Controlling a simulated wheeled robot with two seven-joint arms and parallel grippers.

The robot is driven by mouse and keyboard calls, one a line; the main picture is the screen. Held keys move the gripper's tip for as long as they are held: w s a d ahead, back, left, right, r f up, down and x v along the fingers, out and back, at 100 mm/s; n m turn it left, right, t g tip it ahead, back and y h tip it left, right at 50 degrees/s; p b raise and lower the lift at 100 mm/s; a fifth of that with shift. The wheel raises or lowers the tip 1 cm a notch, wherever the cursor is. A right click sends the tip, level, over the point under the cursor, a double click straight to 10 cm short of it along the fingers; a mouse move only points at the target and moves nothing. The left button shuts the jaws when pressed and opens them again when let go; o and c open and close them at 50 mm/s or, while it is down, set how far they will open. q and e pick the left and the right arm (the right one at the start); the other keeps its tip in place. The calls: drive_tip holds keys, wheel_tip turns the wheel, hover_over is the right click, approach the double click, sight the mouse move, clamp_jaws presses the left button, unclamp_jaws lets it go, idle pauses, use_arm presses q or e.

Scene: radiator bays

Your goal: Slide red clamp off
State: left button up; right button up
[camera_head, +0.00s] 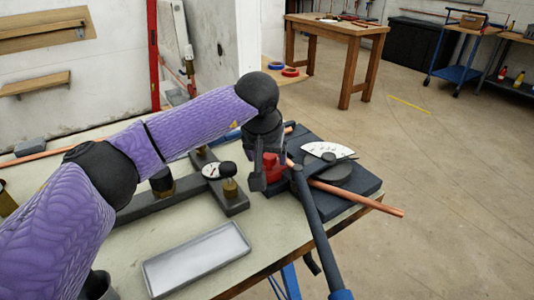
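A red clamp (274,166) sits at the copper pipe (352,195) on a dark bending tool (316,208) on the bench. My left gripper (263,176) reaches in from the left and is right at the clamp, its fingers pointing down. Part of the clamp is hidden behind the gripper. The view does not show clearly whether the fingers are closed on it. My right gripper does not show.
The bench (262,245) also holds an empty grey tray (196,259) at the front and a dark bracket with brass fittings (230,187). A white protractor plate (328,150) lies behind the pipe. A wooden table (335,35) stands farther back, with open floor to the right.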

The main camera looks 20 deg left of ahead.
use_arm(q)
drive_tip(key=shift+r, duration=0.25)
drive_tip(key=p+v, duration=0.3)
drive_tip(key=v, duration=0.6)
drive_tip(key=shift+s, duration=0.15)
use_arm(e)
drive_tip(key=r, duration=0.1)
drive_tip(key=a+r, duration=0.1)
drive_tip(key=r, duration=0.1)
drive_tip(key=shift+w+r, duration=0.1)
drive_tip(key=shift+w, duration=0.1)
use_arm(q)
drive_tip(key=shift+r, duration=0.15)
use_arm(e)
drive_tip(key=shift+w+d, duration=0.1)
